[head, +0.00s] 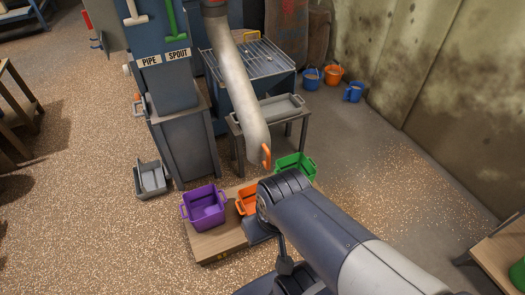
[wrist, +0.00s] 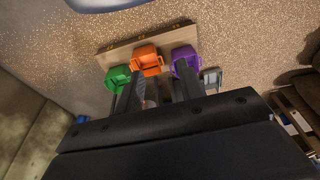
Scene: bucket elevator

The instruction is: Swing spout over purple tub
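The spout (head: 238,85) is a long grey curved pipe hanging from the top. An orange handle (head: 266,155) sticks out near its lower end. That end hangs above the area of the orange tub (head: 247,201) and green tub (head: 297,165); which it is over I cannot tell. The purple tub (head: 203,207) stands at the left end of a wooden board and looks empty; it also shows in the wrist view (wrist: 184,57). My gripper (wrist: 157,72) has its two dark fingers apart in the wrist view. Something small and greyish shows between them, unclear. The head view hides the fingers behind my arm.
The board (head: 217,240) carries the tubs in a row. Behind stand a grey table with a tray (head: 268,109) and a column with levers marked PIPE and SPOUT (head: 166,58). A grey bin (head: 150,179) sits left. Grain lies scattered on the floor.

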